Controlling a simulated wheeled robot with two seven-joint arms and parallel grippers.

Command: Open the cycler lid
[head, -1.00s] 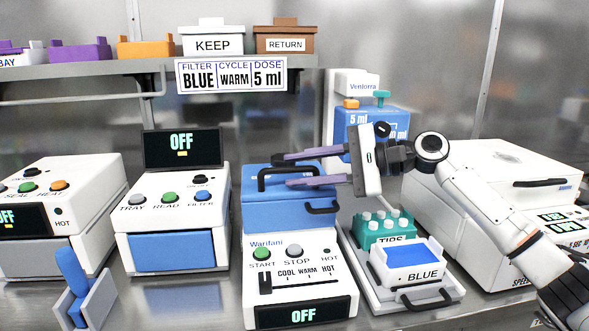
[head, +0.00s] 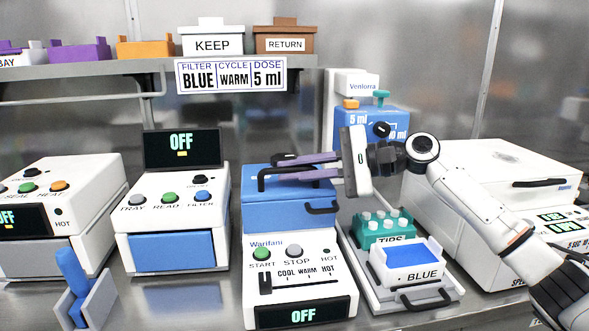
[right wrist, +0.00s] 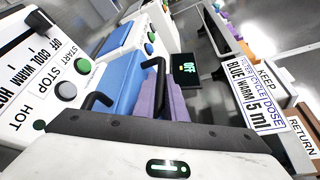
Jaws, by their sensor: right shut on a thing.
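The cycler (head: 292,270) is a white box marked Warifani. Its blue lid (head: 285,212) is down, with a black handle (head: 264,180) on top and a second black handle (head: 322,209) low at the front right. My right gripper (head: 292,168) reaches in from the right, and its purple fingers are shut on the top handle. The right wrist view shows the purple fingers (right wrist: 163,100) at the black handle (right wrist: 155,66), above the blue lid (right wrist: 120,88). The fingers partly hide the handle. My left gripper is not in view.
A white reader (head: 172,215) with an OFF screen stands to the left. A teal tip rack (head: 385,230) and a tray marked BLUE (head: 407,265) stand to the right, below my right arm. A shelf (head: 100,68) with bins runs above at the back.

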